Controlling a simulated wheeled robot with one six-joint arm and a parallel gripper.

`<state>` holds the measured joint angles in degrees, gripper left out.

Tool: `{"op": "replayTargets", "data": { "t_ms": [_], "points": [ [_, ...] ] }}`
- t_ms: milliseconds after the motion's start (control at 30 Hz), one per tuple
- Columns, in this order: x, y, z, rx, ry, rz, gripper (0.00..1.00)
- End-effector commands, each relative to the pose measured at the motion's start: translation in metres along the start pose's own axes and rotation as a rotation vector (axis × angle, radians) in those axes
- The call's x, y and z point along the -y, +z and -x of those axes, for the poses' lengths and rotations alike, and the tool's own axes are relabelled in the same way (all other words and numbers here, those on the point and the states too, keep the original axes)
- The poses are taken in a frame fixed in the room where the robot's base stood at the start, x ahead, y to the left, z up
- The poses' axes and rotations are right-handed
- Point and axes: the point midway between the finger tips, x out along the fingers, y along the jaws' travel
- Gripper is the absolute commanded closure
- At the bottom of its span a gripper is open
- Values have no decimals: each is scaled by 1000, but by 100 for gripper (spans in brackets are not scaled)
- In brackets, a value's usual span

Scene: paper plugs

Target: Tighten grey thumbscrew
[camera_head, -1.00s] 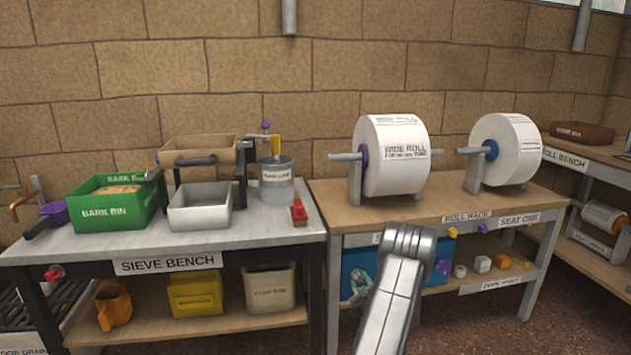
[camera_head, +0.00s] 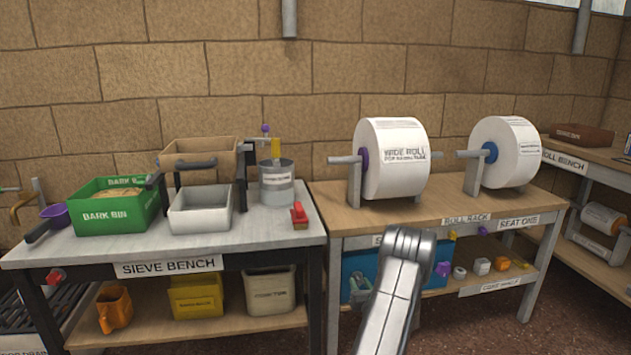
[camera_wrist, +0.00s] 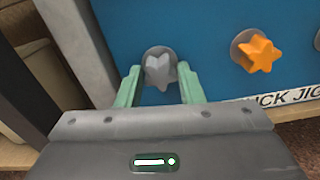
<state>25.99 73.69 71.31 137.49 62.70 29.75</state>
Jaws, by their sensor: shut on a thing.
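The grey thumbscrew (camera_wrist: 158,71) is star-shaped and sits on a round grey boss on the blue jig panel (camera_wrist: 215,75) in the wrist view. My gripper (camera_wrist: 160,82) has its two green fingers on either side of the grey thumbscrew, shut on it. In the head view, my gripper (camera_head: 358,289) is partly seen low at the left part of the blue panel (camera_head: 384,259), under the roll rack top. The grey thumbscrew is hidden there.
An orange star-shaped thumbscrew (camera_wrist: 259,54) is right of the grey one, above a white label strip (camera_wrist: 285,98). A grey rack leg (camera_wrist: 82,50) stands close left of my gripper. The wooden rack top (camera_head: 420,212) overhangs the panel and bears two paper rolls.

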Motion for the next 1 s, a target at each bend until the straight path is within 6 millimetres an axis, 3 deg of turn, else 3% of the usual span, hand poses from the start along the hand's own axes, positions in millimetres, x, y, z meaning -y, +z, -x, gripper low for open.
{"op": "replayTargets", "data": {
  "t_ms": [767, 933, 967, 1000],
  "points": [
    [0, 1, 0, -1, 0, -902, 90],
    [0, 0, 0, -1, 0, -924, 90],
    [0, 0, 0, -1, 0, -924, 62],
    [0, 0, 0, -1, 0, -923, 54]
  ]
}}
